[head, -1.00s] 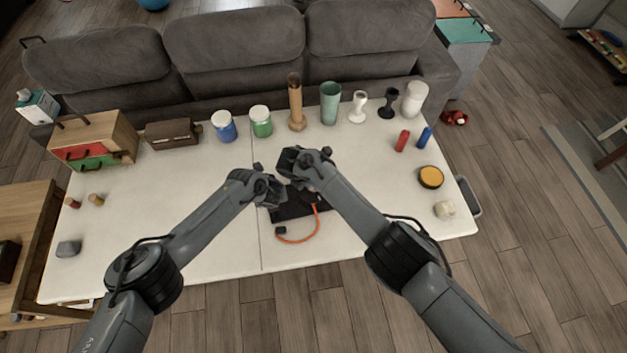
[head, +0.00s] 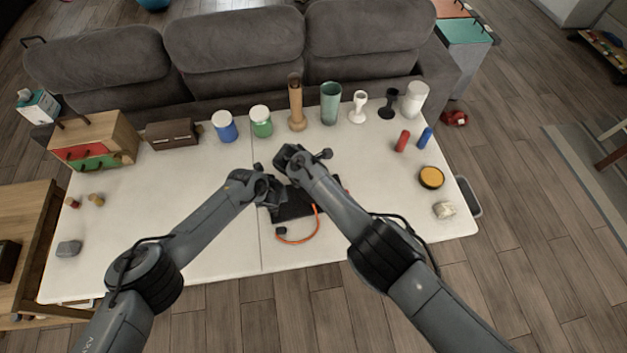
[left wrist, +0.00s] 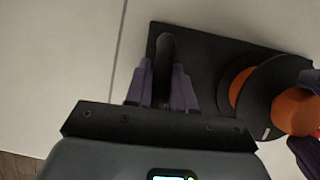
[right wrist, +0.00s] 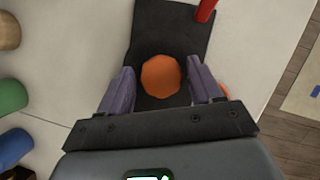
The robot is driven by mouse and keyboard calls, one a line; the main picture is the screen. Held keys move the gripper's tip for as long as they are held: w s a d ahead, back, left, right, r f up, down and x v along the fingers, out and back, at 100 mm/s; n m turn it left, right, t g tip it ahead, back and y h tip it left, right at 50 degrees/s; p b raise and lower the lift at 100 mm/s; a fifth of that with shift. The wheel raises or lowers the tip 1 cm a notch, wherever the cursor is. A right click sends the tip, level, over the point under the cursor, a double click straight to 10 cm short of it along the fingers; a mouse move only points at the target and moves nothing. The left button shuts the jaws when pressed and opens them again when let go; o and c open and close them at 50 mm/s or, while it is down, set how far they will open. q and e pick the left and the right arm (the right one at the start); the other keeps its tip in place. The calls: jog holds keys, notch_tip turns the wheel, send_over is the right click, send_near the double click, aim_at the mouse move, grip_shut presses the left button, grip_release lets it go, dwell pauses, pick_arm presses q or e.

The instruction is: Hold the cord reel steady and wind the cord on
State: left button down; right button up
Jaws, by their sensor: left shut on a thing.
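The cord reel's black base (head: 292,208) lies at the front middle of the white table, partly hidden under my grippers. An orange cord (head: 316,222) curves from it onto the table and ends in a dark plug (head: 281,231). My left gripper (left wrist: 163,85) is shut on the base's upright black post (left wrist: 166,50). The black reel flange (left wrist: 262,98) and orange core stand to its right in the left wrist view. My right gripper (right wrist: 161,82) is open, with its fingers on both sides of the round orange knob (right wrist: 161,76); narrow gaps show beside it.
A red piece (right wrist: 206,10) shows at the base's edge. Jars (head: 261,121), a wooden vase (head: 296,105), a green tumbler (head: 330,103) and goblets line the table's back. A yellow-topped tin (head: 431,177) sits at right.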

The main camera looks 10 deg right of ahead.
jog(key=shift+o, duration=0.6)
jog(key=shift+r, duration=0.1)
jog(key=shift+a+r, duration=0.2)
jog(key=shift+r, duration=0.1)
jog(key=shift+v, duration=0.8)
jog(key=v, duration=0.9)
jog(key=shift+s+r, duration=0.15)
jog(key=shift+s, duration=0.05)
jog(key=shift+a, duration=0.1)
